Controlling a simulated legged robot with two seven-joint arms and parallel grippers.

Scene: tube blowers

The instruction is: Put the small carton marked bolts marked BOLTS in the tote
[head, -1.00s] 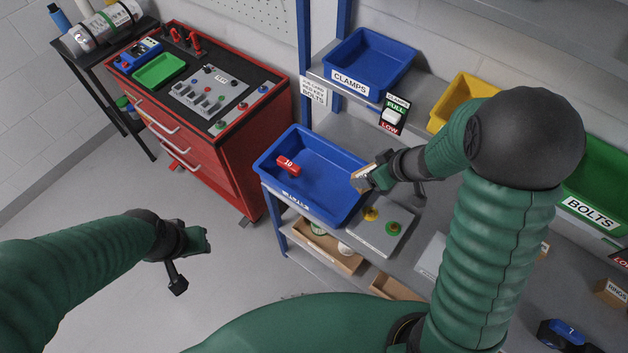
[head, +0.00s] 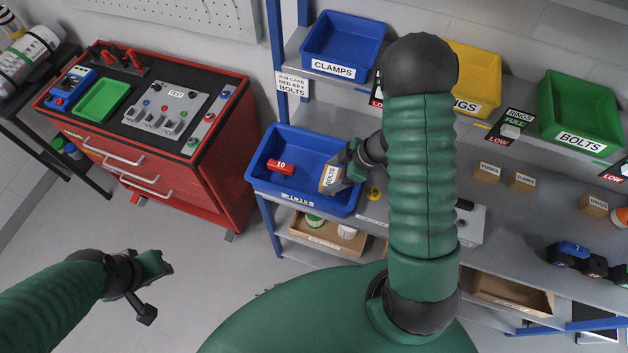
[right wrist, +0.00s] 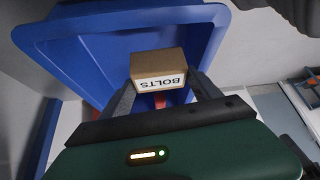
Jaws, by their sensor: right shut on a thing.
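The small carton marked BOLTS (head: 330,178) is brown with a white label. My right gripper (head: 340,174) is shut on it and holds it over the right part of the blue tote (head: 262,172). In the right wrist view the carton (right wrist: 158,68) sits between the two fingers, with the blue tote (right wrist: 75,50) behind it. I cannot tell how high the carton is above the tote's floor. A red item marked 10 (head: 281,166) lies in the tote. My left gripper (head: 158,264) is out over the floor at lower left, apart from everything; its jaws are too small to read.
Blue CLAMPS bin (head: 345,42), yellow bin (head: 478,80) and green BOLTS bin (head: 580,112) stand on the upper shelf. Several small cartons, one marked CLAMPS (head: 522,182), stand on the bench right of my arm. A red tool cabinet (head: 190,170) stands left of the tote.

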